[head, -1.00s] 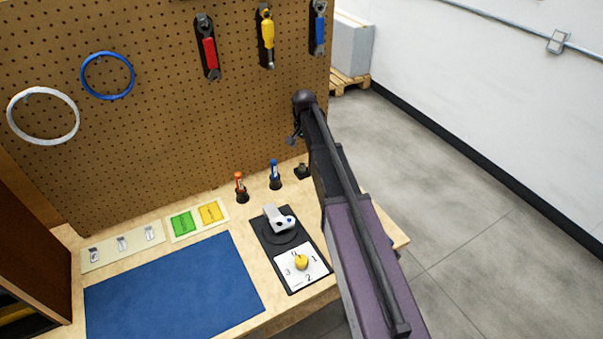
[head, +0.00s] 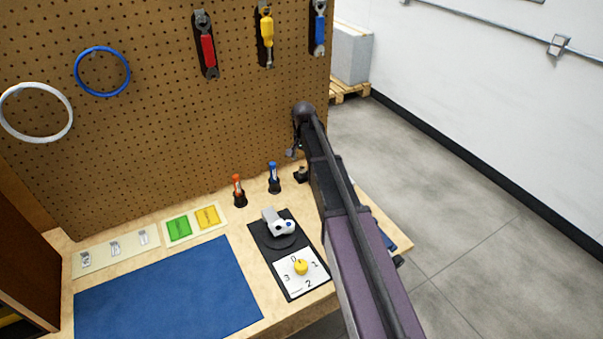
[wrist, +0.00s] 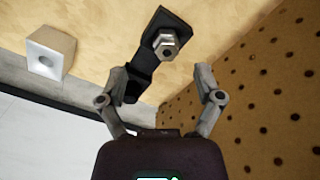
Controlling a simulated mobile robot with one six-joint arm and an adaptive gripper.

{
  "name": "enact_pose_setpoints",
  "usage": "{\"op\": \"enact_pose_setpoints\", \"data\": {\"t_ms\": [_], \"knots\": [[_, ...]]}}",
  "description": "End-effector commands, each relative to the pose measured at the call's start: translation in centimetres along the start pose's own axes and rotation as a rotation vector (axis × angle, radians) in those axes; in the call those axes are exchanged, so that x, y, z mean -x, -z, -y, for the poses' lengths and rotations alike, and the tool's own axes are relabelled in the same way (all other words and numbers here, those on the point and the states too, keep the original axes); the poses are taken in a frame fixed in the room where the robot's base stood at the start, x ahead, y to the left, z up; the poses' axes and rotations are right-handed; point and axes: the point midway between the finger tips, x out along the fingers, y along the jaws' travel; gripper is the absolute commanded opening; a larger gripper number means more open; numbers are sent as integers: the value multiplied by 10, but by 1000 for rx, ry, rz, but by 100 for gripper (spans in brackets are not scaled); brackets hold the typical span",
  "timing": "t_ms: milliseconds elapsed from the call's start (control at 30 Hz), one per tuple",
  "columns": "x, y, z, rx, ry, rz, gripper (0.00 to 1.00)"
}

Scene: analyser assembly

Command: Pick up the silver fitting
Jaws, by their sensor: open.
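The silver fitting (wrist: 166,44) is a hexagonal metal piece with a round bore. It sits on a black holder (wrist: 160,62) in the wrist view, ahead of my gripper. My gripper (wrist: 162,80) is open and empty, its two fingers spread to either side of the holder's line. The fitting lies beyond the fingertips and appears apart from them. In the head view the small black holder (head: 301,176) stands at the bench's back right, and the fitting is too small to make out clearly. My gripper (head: 292,153) shows only partly there, behind my arm.
Orange (head: 239,190) and blue (head: 274,178) tools stand left of the holder. The pegboard (head: 150,140) rises close behind; it fills the right of the wrist view. A pale block with a round hole (wrist: 45,55) is at the wrist view's left. The blue mat (head: 170,295) is clear.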

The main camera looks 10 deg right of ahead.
Motion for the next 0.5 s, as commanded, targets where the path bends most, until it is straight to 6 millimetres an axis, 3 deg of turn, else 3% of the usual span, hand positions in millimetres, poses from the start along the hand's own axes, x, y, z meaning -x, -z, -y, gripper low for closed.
{"op": "enact_pose_setpoints", "data": {"t_ms": [500], "knots": [[-28, 2, 6, 0, 0, 0, 85]]}}
